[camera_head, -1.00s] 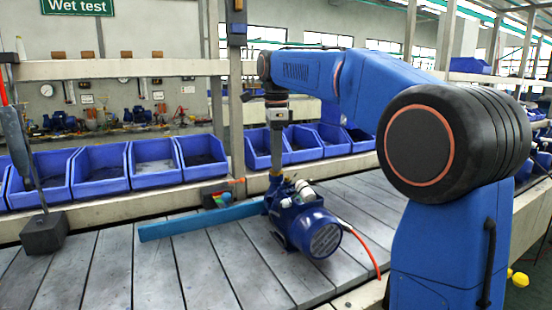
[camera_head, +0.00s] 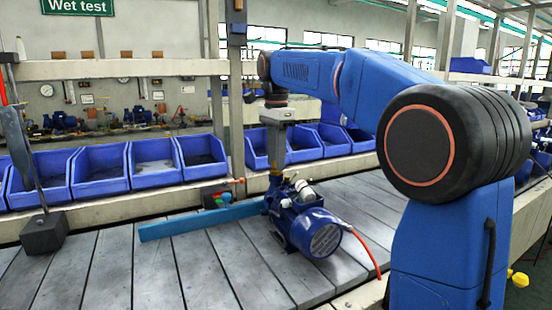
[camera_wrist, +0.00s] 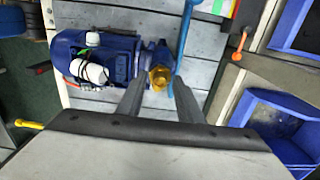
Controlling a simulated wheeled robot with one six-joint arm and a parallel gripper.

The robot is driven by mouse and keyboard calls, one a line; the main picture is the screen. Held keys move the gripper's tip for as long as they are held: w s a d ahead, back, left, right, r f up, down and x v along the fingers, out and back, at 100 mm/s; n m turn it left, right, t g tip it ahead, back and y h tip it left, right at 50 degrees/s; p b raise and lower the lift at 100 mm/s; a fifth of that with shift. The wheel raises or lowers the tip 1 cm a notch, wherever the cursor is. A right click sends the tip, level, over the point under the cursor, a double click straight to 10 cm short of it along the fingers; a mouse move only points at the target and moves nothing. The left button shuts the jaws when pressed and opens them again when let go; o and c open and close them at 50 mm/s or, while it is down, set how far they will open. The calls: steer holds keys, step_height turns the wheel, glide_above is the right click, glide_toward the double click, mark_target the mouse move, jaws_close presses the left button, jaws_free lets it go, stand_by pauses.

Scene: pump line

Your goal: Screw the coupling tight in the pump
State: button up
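The blue pump (camera_head: 308,230) lies on the slatted bench, and it also shows in the wrist view (camera_wrist: 95,55). A brass coupling (camera_wrist: 160,77) sits at the pump's end in the wrist view. In the head view it stands upright at the pump's port (camera_head: 274,183). My gripper (camera_head: 277,168) points straight down over it. In the wrist view my gripper's two fingers (camera_wrist: 160,82) are apart, with the coupling between their tips. I cannot tell whether both tips touch it. Part of the coupling is hidden by the fingers in the head view.
A blue bar (camera_head: 200,221) lies on the bench left of the pump. A red hose (camera_head: 367,255) trails from the pump's right. Blue bins (camera_head: 100,174) line the back edge. A dark block (camera_head: 44,234) stands at left. The front left slats are clear.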

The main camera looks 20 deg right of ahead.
steer(key=shift+n, duration=1.8)
steer(key=shift+n, duration=1.7)
jaws_close()
steer(key=shift+m, duration=1.8)
steer(key=shift+m, duration=1.7)
